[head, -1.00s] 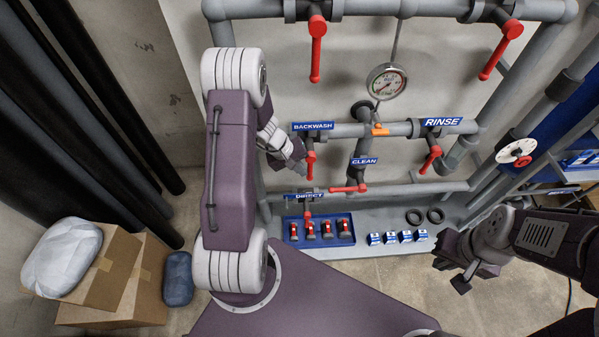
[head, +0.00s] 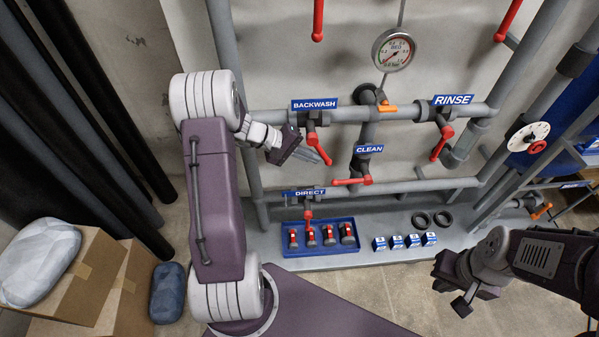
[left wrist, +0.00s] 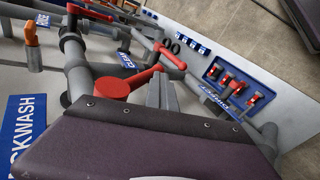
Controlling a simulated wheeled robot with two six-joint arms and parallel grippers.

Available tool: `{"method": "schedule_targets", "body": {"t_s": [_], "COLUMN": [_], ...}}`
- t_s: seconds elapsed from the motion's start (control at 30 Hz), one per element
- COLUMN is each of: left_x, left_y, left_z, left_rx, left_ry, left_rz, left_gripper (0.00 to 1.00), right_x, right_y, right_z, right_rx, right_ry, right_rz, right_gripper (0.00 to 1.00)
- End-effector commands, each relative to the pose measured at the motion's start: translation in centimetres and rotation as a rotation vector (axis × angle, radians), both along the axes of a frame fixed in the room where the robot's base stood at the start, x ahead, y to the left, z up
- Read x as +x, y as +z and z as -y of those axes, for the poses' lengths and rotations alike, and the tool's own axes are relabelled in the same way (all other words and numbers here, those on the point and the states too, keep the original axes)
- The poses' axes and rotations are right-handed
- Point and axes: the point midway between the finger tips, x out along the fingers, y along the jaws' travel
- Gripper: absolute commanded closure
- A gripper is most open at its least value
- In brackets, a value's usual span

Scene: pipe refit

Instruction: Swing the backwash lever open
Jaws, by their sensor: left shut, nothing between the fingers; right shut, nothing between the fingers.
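The backwash lever (head: 319,146) is red and hangs below the blue BACKWASH label, its lower end tilted to the right in the head view. In the left wrist view, the red lever (left wrist: 143,78) with a round hub is in the middle. My left gripper (head: 312,157) is shut and empty, at the lever's left and lower side. Its fingers (left wrist: 161,92) lie close beside the handle; I cannot tell whether they touch. My right gripper (head: 452,297) is shut and empty at the lower right, away from the pipes.
The clean lever (head: 352,181) lies just below, and the rinse lever (head: 442,142) is to the right. The direct lever (head: 308,214) hangs over a blue tray (head: 288,251) of red-topped parts. A gauge (head: 393,50) sits above. Boxes (head: 75,290) stand at lower left.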

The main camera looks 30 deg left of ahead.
Motion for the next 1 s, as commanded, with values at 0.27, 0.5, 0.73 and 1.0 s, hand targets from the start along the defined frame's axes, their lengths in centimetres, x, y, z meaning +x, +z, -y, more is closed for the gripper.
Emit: {"method": "schedule_targets", "body": {"t_s": [0.27,0.5,0.73,1.0], "left_x": [0.9,1.5,2.1,2.5], "left_y": [-1.0,-0.3,0.9,2.5], "left_z": [1.4,2.6,3.5,4.3], "left_rx": [-0.224,-0.42,-0.602,-0.702], "left_ry": [0.0,-0.001,-0.003,-0.005], "left_rz": [0.14,0.258,0.368,0.433], "left_gripper": [1.0,1.0,1.0,1.0], "right_x": [0.0,0.0,0.0,0.0], "right_y": [-7.8,-12.3,-15.2,-16.3], "right_z": [0.0,0.0,0.0,0.0], "right_rx": [0.0,0.0,0.0,0.0], "right_ry": [0.0,0.0,0.0,0.0], "right_rz": [0.0,0.0,0.001,0.0], "right_gripper": [1.0,1.0,1.0,1.0]}}
